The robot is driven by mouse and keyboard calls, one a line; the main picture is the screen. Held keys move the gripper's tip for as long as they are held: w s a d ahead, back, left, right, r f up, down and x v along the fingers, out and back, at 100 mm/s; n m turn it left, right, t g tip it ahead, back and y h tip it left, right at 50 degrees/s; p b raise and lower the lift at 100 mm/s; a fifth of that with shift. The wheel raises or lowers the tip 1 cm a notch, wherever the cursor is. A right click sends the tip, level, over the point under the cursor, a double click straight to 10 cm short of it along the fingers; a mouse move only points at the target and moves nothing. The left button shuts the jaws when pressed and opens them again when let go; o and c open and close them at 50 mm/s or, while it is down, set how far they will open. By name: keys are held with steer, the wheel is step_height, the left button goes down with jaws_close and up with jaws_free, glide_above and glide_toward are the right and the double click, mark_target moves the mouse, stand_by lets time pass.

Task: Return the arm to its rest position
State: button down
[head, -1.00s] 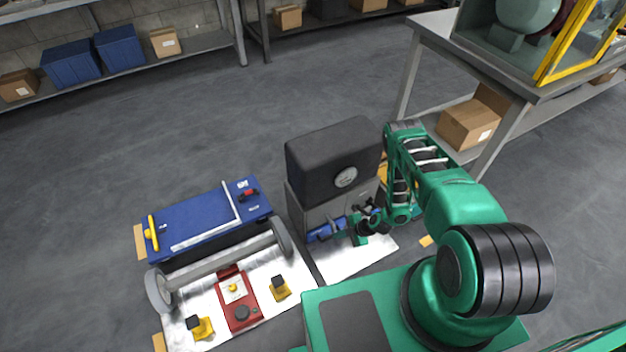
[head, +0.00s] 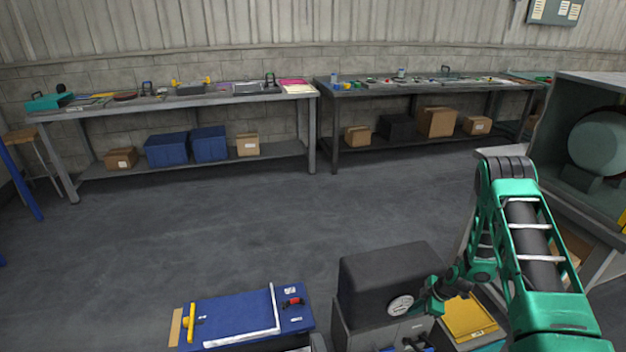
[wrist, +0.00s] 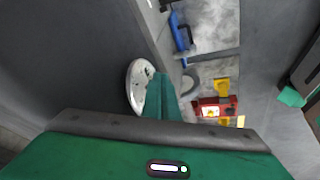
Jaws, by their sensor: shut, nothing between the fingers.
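My arm (head: 530,245) is raised on the right of the head view and bends down to my gripper (head: 437,290). My gripper is shut and empty. It is close in front of the dark box-shaped unit (head: 385,275) with the round white dial (head: 400,305); I cannot tell whether they touch. In the wrist view, the green fingers (wrist: 160,100) are together, beside the dial (wrist: 140,85).
A blue panel (head: 245,315) lies at the bottom left. A yellow-topped box (head: 468,318) is right of the dial unit. A grey machine cabinet (head: 590,130) stands at the right. Workbenches (head: 190,98) line the back wall; the floor between (head: 240,220) is clear.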

steer(key=s+d+r+m+h, duration=0.1)
steer(key=s+d+r+m, duration=0.25)
steer(key=r, duration=0.85)
steer(key=s+d+r+m+g+h, duration=0.1)
steer(key=s+d+r+m, duration=0.2)
steer(key=r, duration=0.9)
steer(key=s+d+r+m+h, duration=0.1)
steer(key=s+r+m, duration=0.35)
steer(key=r, duration=0.85)
steer(key=s+a+r+m, duration=0.1)
steer(key=s+r+m, duration=0.2)
steer(key=s, duration=0.7)
steer(key=s+a+r+m+g, duration=0.1)
steer(key=s+r+m, duration=0.3)
steer(key=s, duration=0.5)
steer(key=s+a+r+m+g, duration=0.1)
steer(key=s+r+m, duration=0.2)
steer(key=s+r, duration=0.4)
steer(key=s, duration=0.3)
steer(key=shift+s+a+r+m, duration=0.15)
steer(key=shift+s+m, duration=0.15)
steer(key=shift+s, duration=0.05)
